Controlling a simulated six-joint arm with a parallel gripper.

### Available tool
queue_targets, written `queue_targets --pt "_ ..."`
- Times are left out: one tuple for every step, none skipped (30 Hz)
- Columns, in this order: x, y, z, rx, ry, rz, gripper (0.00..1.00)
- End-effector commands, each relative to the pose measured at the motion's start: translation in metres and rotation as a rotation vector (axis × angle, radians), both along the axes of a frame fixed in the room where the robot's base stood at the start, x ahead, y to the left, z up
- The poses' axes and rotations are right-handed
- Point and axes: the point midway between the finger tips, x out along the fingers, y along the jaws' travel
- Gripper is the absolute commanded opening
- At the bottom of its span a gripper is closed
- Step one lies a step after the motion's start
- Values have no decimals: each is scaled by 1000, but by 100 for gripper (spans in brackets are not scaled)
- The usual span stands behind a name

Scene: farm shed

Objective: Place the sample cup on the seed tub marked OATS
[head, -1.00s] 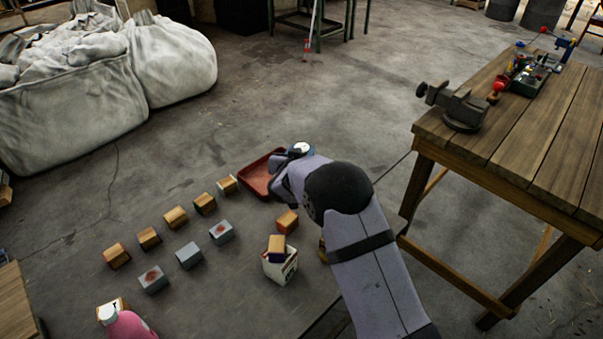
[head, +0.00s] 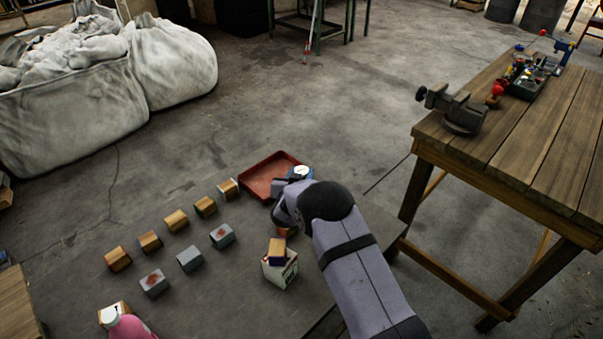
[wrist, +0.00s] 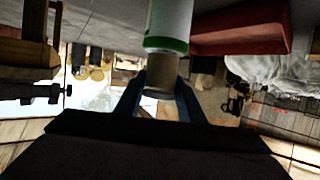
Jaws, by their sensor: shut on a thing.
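My gripper (wrist: 158,95) shows in the wrist view with its two fingers closed on a small tan piece (wrist: 160,75), which I take to be the sample cup. In the head view my gripper (head: 285,210) is over the dark table, near the red tray, and hides what it holds. A white cylinder with a green band (wrist: 168,25) stands just beyond the held piece in the wrist view. It may be a seed tub. I cannot read OATS on anything, and I cannot tell whether cylinder and held piece touch.
Several tan and grey blocks (head: 190,257) stand in rows on the dark table (head: 215,305). A red tray (head: 262,188) lies behind them. A white carton with a block on it (head: 281,275) and a pink bottle (head: 130,327) are nearer. A workbench (head: 520,130) stands right.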

Motion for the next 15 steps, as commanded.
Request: queue_targets --pt "0 0 1 0 -1 0 13" --pt "0 0 1 0 -1 0 13" --pt "0 0 1 0 -1 0 13" --pt "0 0 0 0 -1 0 13" --pt "0 0 0 0 -1 0 13" --pt "0 0 -1 0 -1 0 13" --pt "0 0 -2 0 -1 0 13" --pt "0 0 -3 0 -1 0 13" --pt "0 0 -4 0 -1 0 13" --pt "0 0 -4 0 0 0 40" --pt "0 0 -3 0 0 0 47" --pt "0 0 -3 0 0 0 54" --pt "0 0 -3 0 0 0 54" --pt "0 0 -3 0 0 0 54" --pt "0 0 -3 0 0 0 54"
